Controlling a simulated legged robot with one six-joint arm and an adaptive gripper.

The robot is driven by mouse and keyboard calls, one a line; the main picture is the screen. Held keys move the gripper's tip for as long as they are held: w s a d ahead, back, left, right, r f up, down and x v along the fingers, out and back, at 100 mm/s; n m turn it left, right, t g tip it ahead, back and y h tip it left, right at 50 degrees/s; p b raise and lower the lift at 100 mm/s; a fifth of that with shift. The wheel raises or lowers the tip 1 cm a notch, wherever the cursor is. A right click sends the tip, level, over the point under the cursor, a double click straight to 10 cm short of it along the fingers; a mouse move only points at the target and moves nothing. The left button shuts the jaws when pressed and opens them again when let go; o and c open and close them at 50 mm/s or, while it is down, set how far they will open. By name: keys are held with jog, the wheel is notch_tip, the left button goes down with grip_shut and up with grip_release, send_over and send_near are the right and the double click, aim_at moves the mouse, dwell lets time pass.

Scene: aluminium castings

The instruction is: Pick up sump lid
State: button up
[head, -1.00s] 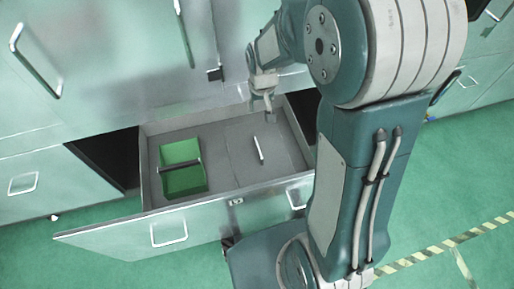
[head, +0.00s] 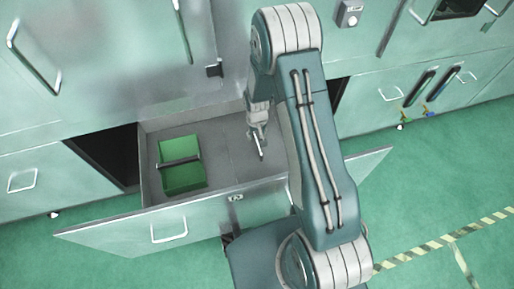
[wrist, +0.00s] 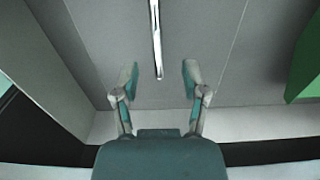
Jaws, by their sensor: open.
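A flat grey panel, which looks like the sump lid (head: 238,159), lies in the open drawer, with a thin pale bar handle (head: 262,153) on it. In the wrist view the panel (wrist: 195,40) lies between two seams, and the bar handle (wrist: 156,40) runs up from between the fingertips to the top edge. My gripper (head: 259,139) is over the panel by the handle. In the wrist view my gripper (wrist: 158,79) is open, one finger on each side of the handle's near end. Whether it touches the panel is unclear. My arm hides the drawer's right part.
A green tray (head: 190,182) with a dark bar across it sits in the drawer's left part; its green side shows at right in the wrist view (wrist: 304,65). The drawer front (head: 130,232) stands out from the cabinets. Green floor is clear in front.

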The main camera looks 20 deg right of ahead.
aim_at(257, 142)
jog(key=shift+d+f, duration=0.1)
jog(key=shift+f, duration=0.6)
notch_tip(257, 142, down, 5)
jog(key=shift+w, duration=0.1)
grip_shut()
